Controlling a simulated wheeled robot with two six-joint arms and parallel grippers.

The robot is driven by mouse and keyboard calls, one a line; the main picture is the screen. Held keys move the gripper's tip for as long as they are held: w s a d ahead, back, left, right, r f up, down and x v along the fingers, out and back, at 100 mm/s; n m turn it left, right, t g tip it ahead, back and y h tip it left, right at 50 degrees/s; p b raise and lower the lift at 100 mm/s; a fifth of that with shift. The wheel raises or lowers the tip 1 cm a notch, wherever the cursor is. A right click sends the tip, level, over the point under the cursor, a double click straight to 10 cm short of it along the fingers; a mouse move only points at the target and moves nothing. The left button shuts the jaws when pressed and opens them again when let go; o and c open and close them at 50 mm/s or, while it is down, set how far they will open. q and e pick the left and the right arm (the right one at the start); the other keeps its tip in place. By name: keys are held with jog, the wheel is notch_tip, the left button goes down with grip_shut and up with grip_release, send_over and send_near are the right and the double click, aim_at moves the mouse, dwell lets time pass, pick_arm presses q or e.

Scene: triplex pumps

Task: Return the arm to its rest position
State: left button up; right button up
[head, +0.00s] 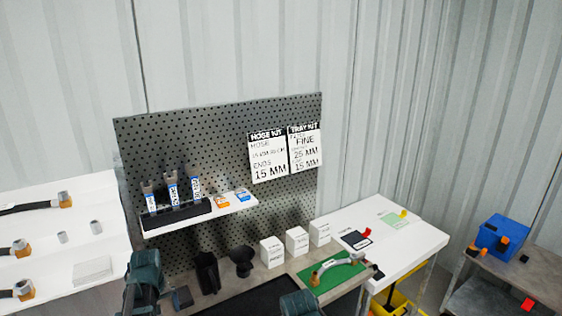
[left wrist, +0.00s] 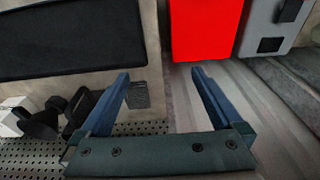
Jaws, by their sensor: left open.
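My left gripper (left wrist: 160,85) is open in the left wrist view, with its two blue fingers apart and nothing between them. It hangs over grey floor beside the edge of a bench with a black mat (left wrist: 70,42). In the head view, a teal part of my left arm stands at the lower left, in front of the bench. Another teal part of my arms shows at the bottom edge, right of the middle. Neither shows gripper fingers clearly there.
A pegboard (head: 220,120) carries a shelf (head: 200,216) and two signs. White boxes (head: 297,240) and a green mat (head: 333,276) with a hose lie on the bench. A white side table (head: 405,255) stands right. A red block (left wrist: 205,30) shows in the wrist view.

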pick_arm(q)
jog(key=s+d+m, duration=0.5)
jog(key=s+d, duration=0.2)
jog(key=d, duration=0.7)
jog(key=s+d+m+g, duration=0.1)
jog(key=s+d+m, duration=0.4)
jog(key=d, duration=1)
jog(key=s+f, duration=0.1)
jog(key=s, duration=0.1)
jog(key=shift+s+d+g+b, duration=0.2)
jog(key=shift+s+g+b, duration=0.1)
jog(key=shift+s+b, duration=0.05)
pick_arm(e)
jog(key=shift+w+f, duration=0.15)
jog(key=shift+f, duration=0.25)
